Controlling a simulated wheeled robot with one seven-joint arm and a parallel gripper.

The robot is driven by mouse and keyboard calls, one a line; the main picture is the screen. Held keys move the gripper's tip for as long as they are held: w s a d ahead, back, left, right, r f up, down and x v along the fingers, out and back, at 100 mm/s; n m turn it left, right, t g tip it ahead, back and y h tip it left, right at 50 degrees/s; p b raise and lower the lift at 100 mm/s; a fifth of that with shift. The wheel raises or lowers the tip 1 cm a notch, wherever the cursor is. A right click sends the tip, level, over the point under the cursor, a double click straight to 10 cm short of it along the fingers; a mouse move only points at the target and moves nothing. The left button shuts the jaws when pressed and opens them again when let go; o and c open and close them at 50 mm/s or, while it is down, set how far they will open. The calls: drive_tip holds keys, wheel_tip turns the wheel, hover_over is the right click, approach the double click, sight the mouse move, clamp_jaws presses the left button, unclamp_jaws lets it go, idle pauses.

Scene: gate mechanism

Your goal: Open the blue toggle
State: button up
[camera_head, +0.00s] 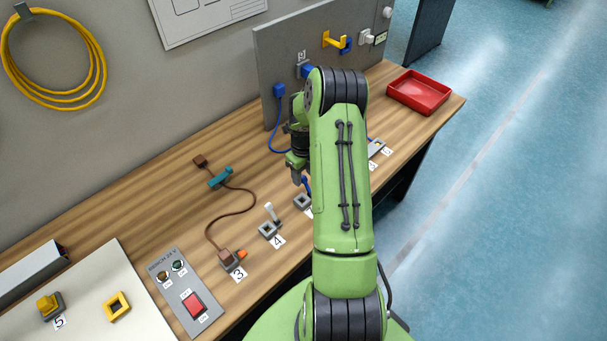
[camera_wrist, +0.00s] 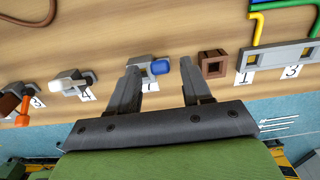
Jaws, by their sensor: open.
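The blue toggle is a blue lever (camera_wrist: 160,67) on a small grey base. In the wrist view it shows between the two fingertips of my gripper (camera_wrist: 160,74). My gripper is open, with one finger on each side of the toggle in the picture; I cannot tell how far above it the fingers are. In the head view the blue lever (camera_head: 306,185) shows just left of my arm, near my gripper (camera_head: 297,174). My arm hides part of its surroundings there.
A white toggle (camera_wrist: 72,84) and an orange-handled one (camera_wrist: 20,110) stand to the left in the wrist view. A brown square socket (camera_wrist: 213,64) stands to the right. The upright grey panel (camera_head: 268,50) is behind my arm. A red tray (camera_head: 420,88) is at the far end.

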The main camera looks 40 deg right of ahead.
drive_tip(key=shift+f, duration=0.45)
clamp_jaws()
